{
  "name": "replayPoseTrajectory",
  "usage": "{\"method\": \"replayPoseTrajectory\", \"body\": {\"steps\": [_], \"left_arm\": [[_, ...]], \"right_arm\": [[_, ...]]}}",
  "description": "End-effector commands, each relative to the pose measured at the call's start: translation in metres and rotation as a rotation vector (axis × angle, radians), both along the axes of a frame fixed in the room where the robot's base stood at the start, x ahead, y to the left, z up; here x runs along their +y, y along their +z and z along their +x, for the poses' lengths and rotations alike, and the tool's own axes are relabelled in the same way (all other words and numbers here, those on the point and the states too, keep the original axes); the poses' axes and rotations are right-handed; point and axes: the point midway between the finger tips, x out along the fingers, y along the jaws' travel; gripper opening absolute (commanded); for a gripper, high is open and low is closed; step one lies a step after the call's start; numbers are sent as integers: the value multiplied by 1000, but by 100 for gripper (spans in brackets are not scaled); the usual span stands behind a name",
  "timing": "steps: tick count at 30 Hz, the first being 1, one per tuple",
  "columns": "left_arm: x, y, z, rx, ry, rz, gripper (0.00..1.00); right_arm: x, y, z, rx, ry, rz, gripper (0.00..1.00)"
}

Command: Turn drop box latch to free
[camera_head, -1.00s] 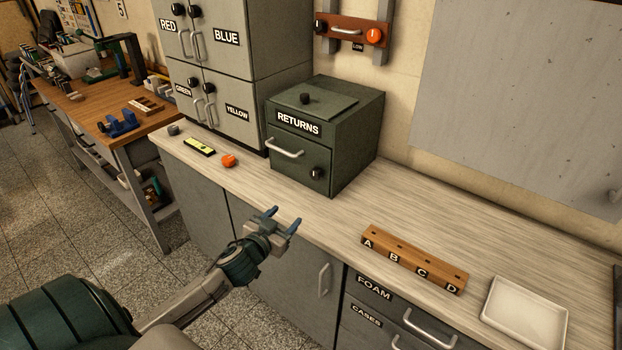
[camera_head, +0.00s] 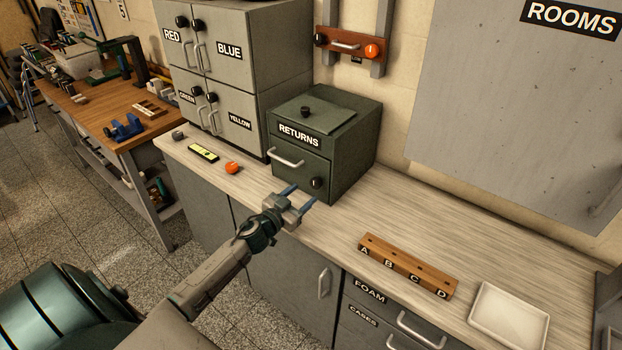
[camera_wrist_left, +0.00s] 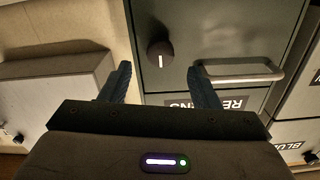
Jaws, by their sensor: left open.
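The dark green drop box (camera_head: 345,150), labelled RETURNS, stands on the counter. Its latch is a black round knob (camera_head: 316,183) at the right of the front, beside a pale bar handle (camera_head: 286,157). My left gripper (camera_head: 306,193) is open and empty, just in front of the knob and apart from it. In the left wrist view the box is upside down. There the knob (camera_wrist_left: 160,48) lies beyond and between the open fingers (camera_wrist_left: 160,72), its white mark upright in that picture. My right gripper is not in view.
A lid with a black knob (camera_head: 306,111) tops the box. Grey cabinets (camera_head: 231,75) stand to its left. An orange knob-like piece (camera_head: 232,168) and a yellow-green level (camera_head: 203,152) lie on the counter. A wooden lettered block (camera_head: 408,266) and white tray (camera_head: 508,317) are at right.

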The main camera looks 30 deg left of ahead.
Motion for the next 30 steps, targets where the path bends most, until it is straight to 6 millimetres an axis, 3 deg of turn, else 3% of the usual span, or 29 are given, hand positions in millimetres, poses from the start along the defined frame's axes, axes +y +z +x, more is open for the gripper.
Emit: {"method": "replayPoseTrajectory", "body": {"steps": [3, 9, 22, 29, 30], "left_arm": [[-1, 3, 21, -2, 3, -2, 56], [-3, 0, 44, 0, 2, -1, 56], [-4, 0, 52, 0, 0, 0, 56], [-4, 0, 52, 0, 0, 0, 13], [-4, 0, 52, 0, 0, 0, 11]], "right_arm": [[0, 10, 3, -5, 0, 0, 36], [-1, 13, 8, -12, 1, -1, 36], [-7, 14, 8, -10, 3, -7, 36], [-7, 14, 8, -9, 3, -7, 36], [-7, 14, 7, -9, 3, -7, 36]]}}
